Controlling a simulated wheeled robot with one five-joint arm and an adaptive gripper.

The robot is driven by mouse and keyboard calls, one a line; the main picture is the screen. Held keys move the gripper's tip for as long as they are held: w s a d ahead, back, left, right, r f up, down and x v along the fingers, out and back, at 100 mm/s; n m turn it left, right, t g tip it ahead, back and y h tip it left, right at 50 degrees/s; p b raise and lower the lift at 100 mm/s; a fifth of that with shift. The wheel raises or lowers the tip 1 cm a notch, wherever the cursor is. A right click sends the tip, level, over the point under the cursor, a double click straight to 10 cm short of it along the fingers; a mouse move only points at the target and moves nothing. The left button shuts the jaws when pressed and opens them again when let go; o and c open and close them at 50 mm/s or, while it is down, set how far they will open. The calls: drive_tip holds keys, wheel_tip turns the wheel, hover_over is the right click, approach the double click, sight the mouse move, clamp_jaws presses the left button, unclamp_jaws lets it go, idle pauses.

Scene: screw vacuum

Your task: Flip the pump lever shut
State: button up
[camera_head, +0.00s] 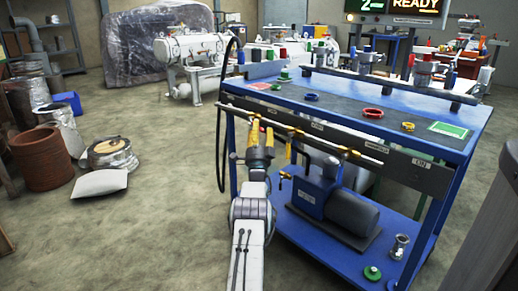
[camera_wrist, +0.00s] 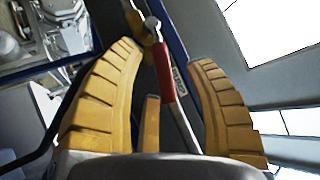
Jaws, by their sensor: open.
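My gripper (camera_head: 262,138) has yellow ribbed fingers and is at the left part of the bench's front rail (camera_head: 310,136). In the wrist view my gripper (camera_wrist: 168,70) is open, its fingers spread apart. A red-handled lever (camera_wrist: 160,72) lies in the gap between them, with no clear contact with either finger. I cannot tell for certain that this is the pump lever. In the head view the fingers mostly hide this spot. A dark blue-grey pump (camera_head: 345,210) sits on the lower shelf, with a small brass valve (camera_head: 285,178) at its left.
The blue bench (camera_head: 470,135) carries coloured rings and a row of valves. Brass fittings (camera_head: 345,152) sit along the front rail to the right of my gripper. A black hose (camera_head: 220,150) hangs at the bench's left end. The floor to the left is open before pots and a sack (camera_head: 100,182).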

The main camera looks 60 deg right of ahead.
drive_tip(key=v, duration=1.1)
drive_tip(key=shift+s+f, duration=0.15)
drive_tip(key=shift+f, duration=0.05)
drive_tip(key=shift+a, duration=0.15)
